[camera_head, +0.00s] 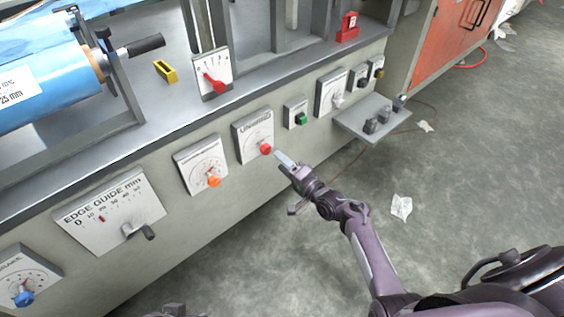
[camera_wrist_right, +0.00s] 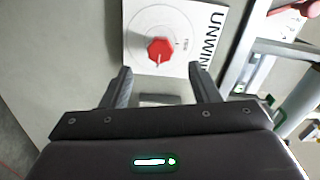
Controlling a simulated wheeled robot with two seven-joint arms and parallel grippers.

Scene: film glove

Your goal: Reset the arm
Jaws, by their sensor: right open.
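My right gripper (camera_head: 287,168) is in front of the machine's front panel, close to a red knob (camera_head: 266,149) on a white dial plate. In the right wrist view the gripper (camera_wrist_right: 160,88) is open, with nothing between its fingers. The red knob (camera_wrist_right: 160,50) shows just beyond the fingertips, apart from them, on a plate lettered "UNWIN". My right arm (camera_head: 365,235) reaches in from the lower right. A dark part at the bottom edge of the head view may be my left arm, but its gripper cannot be made out.
The panel carries an orange knob (camera_head: 213,181), an edge guide plate (camera_head: 108,212), a blue knob (camera_head: 24,297) and a green switch (camera_head: 301,119). A small grey shelf (camera_head: 352,125) juts out to the right. Open floor lies right of the arm, with crumpled paper (camera_head: 401,207) on it.

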